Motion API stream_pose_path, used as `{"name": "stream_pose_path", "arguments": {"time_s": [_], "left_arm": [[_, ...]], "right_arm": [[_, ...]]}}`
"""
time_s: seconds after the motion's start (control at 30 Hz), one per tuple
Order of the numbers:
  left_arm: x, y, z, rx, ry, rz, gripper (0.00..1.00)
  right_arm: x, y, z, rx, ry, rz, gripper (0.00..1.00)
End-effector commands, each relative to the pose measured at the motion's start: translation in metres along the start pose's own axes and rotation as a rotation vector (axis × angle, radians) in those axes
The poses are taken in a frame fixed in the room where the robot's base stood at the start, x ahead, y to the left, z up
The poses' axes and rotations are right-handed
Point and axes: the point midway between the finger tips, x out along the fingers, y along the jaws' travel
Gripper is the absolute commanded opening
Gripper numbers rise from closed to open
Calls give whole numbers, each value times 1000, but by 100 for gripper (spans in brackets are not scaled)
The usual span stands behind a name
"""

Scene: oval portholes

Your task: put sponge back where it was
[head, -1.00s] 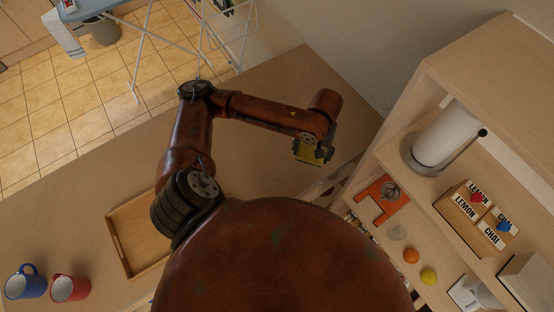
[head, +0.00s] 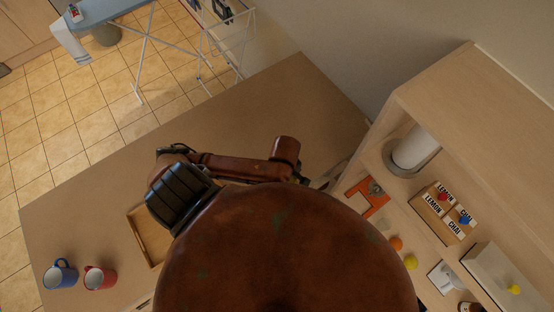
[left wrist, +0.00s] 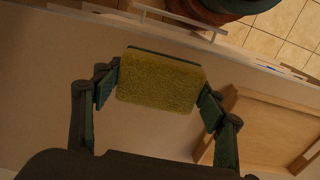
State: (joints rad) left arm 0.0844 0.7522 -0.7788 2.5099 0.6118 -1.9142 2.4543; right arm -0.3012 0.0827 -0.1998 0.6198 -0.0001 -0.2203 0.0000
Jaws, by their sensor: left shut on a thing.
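The sponge (left wrist: 160,82), yellow with a green layer along its far edge, is held between the two finger pads of my left gripper (left wrist: 158,92) in the left wrist view. A pale table surface lies beyond it, and I cannot tell the height above it. In the head view my left arm reaches right over the table; the fingers and the sponge are hidden behind my own body and arm. My right gripper is not in view.
A wooden tray (head: 146,243) lies on the table (head: 255,115), near a blue mug (head: 62,275) and a red mug (head: 100,278). It also shows in the left wrist view (left wrist: 228,128). A shelf unit (head: 440,85) stands at the right, holding a paper roll (head: 413,150) and tea box (head: 443,212).

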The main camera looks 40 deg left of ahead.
Motion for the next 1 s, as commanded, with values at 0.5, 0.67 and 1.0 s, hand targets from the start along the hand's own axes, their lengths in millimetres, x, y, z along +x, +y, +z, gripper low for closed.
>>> {"name": "stream_pose_path", "arguments": {"time_s": [0.5, 0.67, 1.0], "left_arm": [[42, 35, -70, 0, 7, 1, 51], [61, 45, -92, -2, 2, -3, 51], [90, 58, -114, 2, 0, 0, 51]], "right_arm": [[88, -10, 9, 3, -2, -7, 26], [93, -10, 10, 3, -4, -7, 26], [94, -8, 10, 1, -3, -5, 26]]}}
